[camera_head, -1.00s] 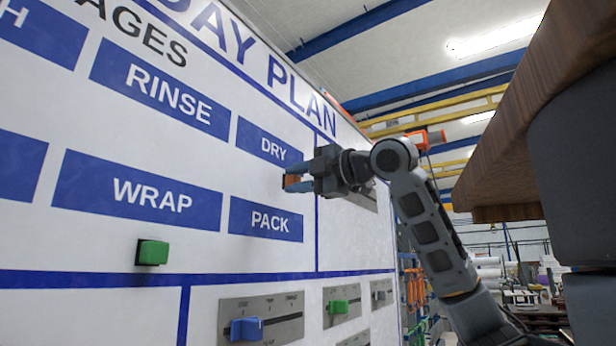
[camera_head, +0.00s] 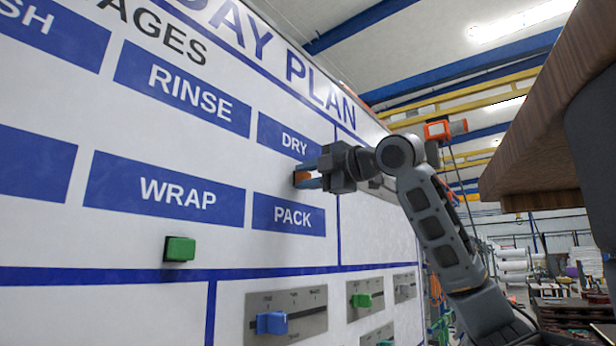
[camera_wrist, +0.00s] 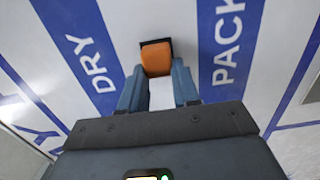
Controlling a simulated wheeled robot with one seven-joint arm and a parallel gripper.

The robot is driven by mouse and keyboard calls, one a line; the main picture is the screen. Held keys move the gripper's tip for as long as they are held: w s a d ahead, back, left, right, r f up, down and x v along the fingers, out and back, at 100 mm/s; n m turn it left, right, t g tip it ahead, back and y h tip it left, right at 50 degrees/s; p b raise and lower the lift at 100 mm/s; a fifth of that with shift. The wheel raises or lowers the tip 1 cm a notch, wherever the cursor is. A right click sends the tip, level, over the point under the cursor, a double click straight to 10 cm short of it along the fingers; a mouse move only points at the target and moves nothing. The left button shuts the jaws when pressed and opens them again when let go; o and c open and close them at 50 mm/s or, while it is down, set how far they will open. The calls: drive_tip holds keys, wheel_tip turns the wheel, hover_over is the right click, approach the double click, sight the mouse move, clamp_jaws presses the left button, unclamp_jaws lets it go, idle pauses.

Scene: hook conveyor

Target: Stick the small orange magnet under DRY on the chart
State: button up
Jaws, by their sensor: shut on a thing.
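The small orange magnet (camera_head: 301,177) is between the fingertips of my gripper (camera_head: 308,176), which is shut on it. In the wrist view the orange magnet (camera_wrist: 156,58) has a dark backing at its far end and sits in the white strip between DRY and PACK, held by the blue fingers of my gripper (camera_wrist: 158,88). The blue DRY label (camera_head: 289,137) is just above the magnet in the head view. The chart (camera_head: 130,130) is a white upright board. The magnet is at or very near its face; I cannot tell whether it touches.
The PACK label (camera_head: 289,215) lies below the magnet. A green magnet (camera_head: 179,249) is on the board under WRAP (camera_head: 165,191). Slider panels (camera_head: 286,315) with blue and green knobs stick out lower down. A wooden top (camera_head: 530,120) hangs over the right side.

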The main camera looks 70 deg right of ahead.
drive_tip(key=shift+w, duration=0.3)
idle(0.5)
drive_tip(key=o, duration=1)
drive_tip(key=b+v, duration=0.2)
drive_tip(key=v, duration=0.6)
